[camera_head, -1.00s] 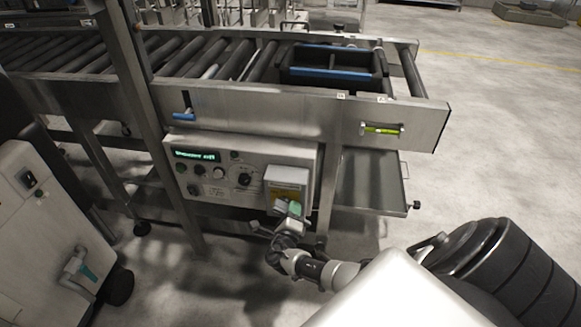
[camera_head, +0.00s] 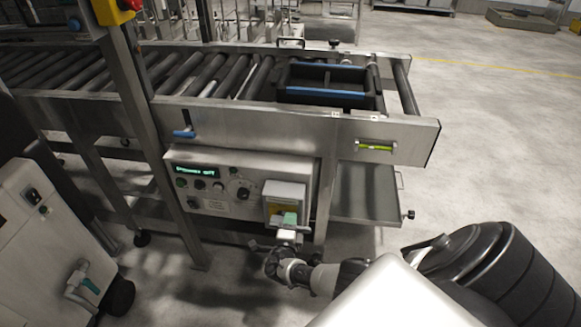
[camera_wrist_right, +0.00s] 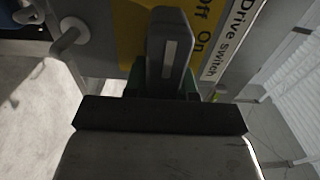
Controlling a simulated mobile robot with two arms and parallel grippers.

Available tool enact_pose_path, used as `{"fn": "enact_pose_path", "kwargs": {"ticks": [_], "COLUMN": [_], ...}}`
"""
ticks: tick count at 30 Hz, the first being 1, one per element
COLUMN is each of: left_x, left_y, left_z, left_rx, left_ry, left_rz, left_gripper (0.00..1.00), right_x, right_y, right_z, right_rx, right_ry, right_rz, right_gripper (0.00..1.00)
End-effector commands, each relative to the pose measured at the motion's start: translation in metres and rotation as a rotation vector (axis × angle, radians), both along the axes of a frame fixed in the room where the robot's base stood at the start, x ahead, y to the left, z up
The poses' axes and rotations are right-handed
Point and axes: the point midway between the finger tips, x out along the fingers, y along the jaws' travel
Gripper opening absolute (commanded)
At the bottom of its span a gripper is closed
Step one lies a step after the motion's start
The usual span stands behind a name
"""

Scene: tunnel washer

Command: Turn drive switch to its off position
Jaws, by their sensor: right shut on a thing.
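The drive switch is a grey box (camera_head: 284,190) with a yellow plate, at the right end of the control panel under the conveyor. In the right wrist view its dark grey handle (camera_wrist_right: 170,50) with a pale mark stands upright in the picture. The yellow plate (camera_wrist_right: 205,15) reads "Off On", beside a white "Drive switch" label (camera_wrist_right: 232,40). My right gripper (camera_head: 289,219), with green fingers, is at the lower front of the box and shut on the handle. In the wrist view the gripper body hides the handle's lower part. My left gripper is not in view.
The control panel (camera_head: 215,180) has a lit green display and several knobs. Above it runs the roller conveyor with a black and blue crate (camera_head: 325,94). A metal post (camera_head: 150,130) stands left of the panel. A white cabinet (camera_head: 35,245) is at lower left. Floor at right is open.

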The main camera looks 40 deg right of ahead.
Motion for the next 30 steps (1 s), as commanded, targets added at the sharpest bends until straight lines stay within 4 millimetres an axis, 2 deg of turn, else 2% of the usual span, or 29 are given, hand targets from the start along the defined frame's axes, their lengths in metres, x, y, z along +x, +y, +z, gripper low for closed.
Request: {"fn": "enact_pose_path", "kwargs": {"ticks": [8, 9, 13, 23, 30], "left_x": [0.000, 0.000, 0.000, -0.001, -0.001], "left_y": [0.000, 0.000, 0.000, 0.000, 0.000], "left_z": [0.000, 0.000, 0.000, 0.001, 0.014], "left_rx": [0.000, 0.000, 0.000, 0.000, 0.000], "left_ry": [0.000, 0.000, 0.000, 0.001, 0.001], "left_rz": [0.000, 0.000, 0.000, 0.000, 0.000], "left_gripper": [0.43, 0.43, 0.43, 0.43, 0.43], "right_x": [0.000, 0.000, 0.000, -0.002, -0.027], "right_y": [0.000, 0.000, 0.000, 0.002, 0.032], "right_z": [0.000, 0.000, 0.000, 0.000, 0.001], "right_rx": [-0.004, -0.004, -0.003, -0.001, 0.002], "right_ry": [0.005, 0.005, 0.004, 0.003, 0.004], "right_rz": [0.000, 0.000, 0.000, 0.001, 0.002], "right_gripper": [0.00, 0.30, 0.50, 0.51, 0.51]}}
